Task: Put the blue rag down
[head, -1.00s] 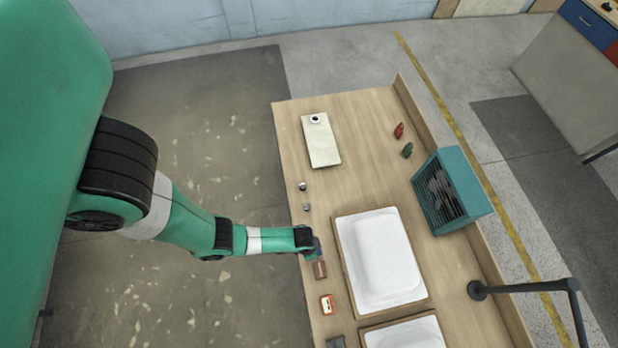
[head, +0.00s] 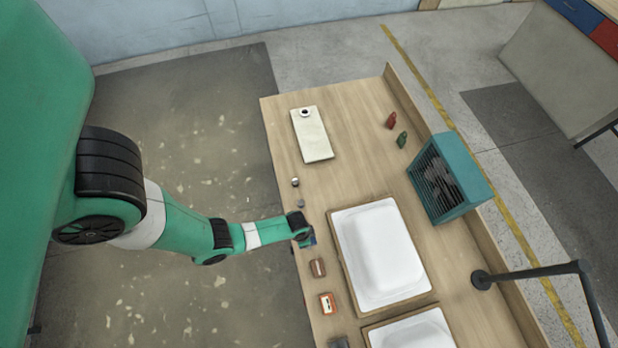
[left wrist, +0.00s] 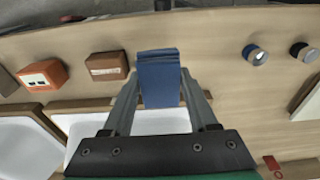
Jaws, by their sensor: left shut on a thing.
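The blue rag (left wrist: 158,82) is a folded, flat rectangular pad. It stands out between the two fingers of my left gripper (left wrist: 159,90) in the left wrist view. The gripper is shut on it. Only a small patch of blue shows there, as the wrist covers the rest. I cannot tell whether the rag touches the bench. My right gripper is not in view.
A brown block (head: 317,267) and an orange-and-white box (head: 327,303) lie along the bench edge; small knobs (head: 295,182) lie beyond. White shells (head: 380,255) fill the middle. A teal fan box (head: 448,180) and dark lamp arm (head: 530,271) stand right.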

